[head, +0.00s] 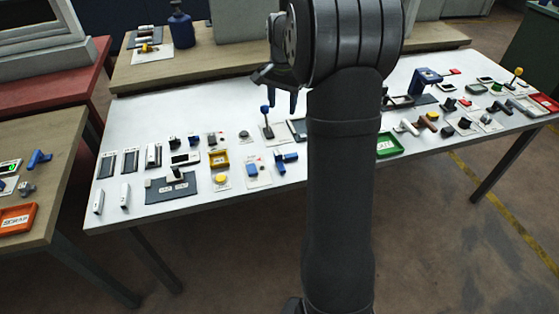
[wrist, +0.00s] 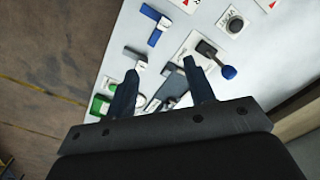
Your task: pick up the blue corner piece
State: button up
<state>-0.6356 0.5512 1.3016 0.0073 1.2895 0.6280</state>
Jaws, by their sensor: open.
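A small blue angled piece (head: 281,166), which looks like the corner piece, lies on the white table left of my arm in the head view. In the wrist view it appears as a blue bent piece (wrist: 155,38) near the top, beyond the fingertips. My gripper (head: 283,110) is above the table, its fingers pointing down and apart. In the wrist view my gripper (wrist: 161,67) is open, and no piece is held between the fingers. Another blue piece (head: 40,159) lies on the wooden table at left.
A lever with a blue knob (head: 266,118) stands on the table close to my gripper; it also shows in the wrist view (wrist: 228,72). A yellow tray (head: 219,159), a green tray (head: 389,145) and many small parts crowd the table. An orange tray (head: 17,219) is at left.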

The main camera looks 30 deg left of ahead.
aim_at(278, 153)
jog(key=f+n, duration=0.3)
jog(key=f, duration=0.3)
jog(key=f+n, duration=0.3)
jog(key=f, duration=0.4)
jog(key=a+f+n, duration=0.1)
jog(key=f+n, duration=0.2)
jog(key=f, duration=0.4)
jog(key=shift+s, duration=0.3)
jog(key=shift+r, duration=0.1)
grip_shut()
